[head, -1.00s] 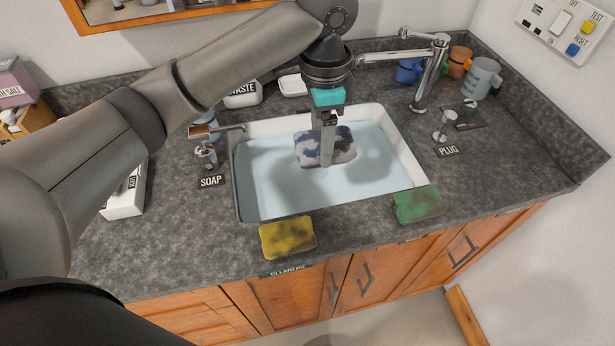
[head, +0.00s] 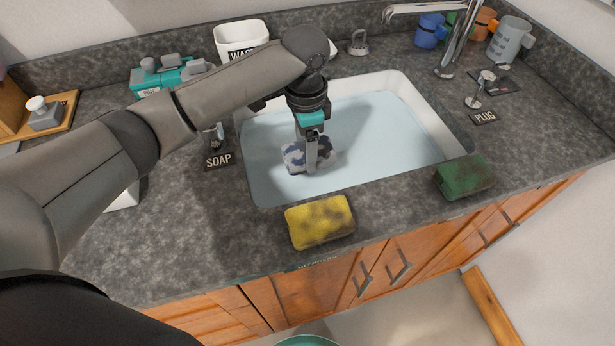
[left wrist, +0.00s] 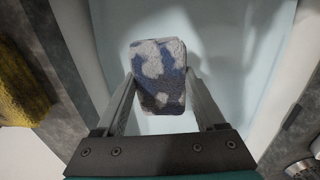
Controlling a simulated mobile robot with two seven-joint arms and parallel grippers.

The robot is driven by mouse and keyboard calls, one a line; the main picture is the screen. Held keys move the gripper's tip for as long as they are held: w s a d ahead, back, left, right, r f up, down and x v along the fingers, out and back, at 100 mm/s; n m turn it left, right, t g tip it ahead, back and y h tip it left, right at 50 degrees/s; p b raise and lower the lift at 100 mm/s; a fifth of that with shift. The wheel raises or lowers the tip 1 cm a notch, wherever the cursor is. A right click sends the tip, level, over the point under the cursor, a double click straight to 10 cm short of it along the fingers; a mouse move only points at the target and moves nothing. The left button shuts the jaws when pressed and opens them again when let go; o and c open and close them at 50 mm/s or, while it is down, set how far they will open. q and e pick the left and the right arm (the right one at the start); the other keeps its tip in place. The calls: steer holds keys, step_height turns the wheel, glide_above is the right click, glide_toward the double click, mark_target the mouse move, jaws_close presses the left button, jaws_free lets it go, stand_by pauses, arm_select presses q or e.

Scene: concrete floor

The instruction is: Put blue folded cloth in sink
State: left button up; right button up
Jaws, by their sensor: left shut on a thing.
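The blue folded cloth (head: 294,154), patterned in blue, grey and white, is inside the sink (head: 257,190) near its left front part. My left gripper (head: 311,166) points down into the sink and is shut on the cloth. In the left wrist view the cloth (left wrist: 158,75) sits between the two fingers (left wrist: 162,98), with pale water or basin around it. The gripper hides part of the cloth in the head view. I cannot tell whether the cloth touches the bottom. My right gripper is not in view.
A yellow sponge (head: 320,222) and a green sponge (head: 465,177) lie on the counter along the sink's front edge. The faucet (head: 455,45) and plug (head: 481,88) stand at the right. A waste bin (head: 240,38) and several mugs are behind.

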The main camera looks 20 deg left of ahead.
arm_select(q)
steer(key=b, duration=0.1)
glide_above(306, 185)
step_height(306, 185, down, 6)
steer(key=shift+r, duration=0.15)
step_height(306, 185, down, 4)
steer(key=shift+r+b, duration=0.25)
steer(key=shift+b, duration=0.45)
steer(key=o, duration=0.9)
steer(key=shift+f, duration=0.15)
steer(key=o, duration=0.4)
step_height(306, 185, up, 12)
steer(key=p, duration=0.3)
steer(key=shift+f+p, duration=0.15)
steer(key=shift+p, duration=0.15)
steer(key=shift+r, duration=0.35)
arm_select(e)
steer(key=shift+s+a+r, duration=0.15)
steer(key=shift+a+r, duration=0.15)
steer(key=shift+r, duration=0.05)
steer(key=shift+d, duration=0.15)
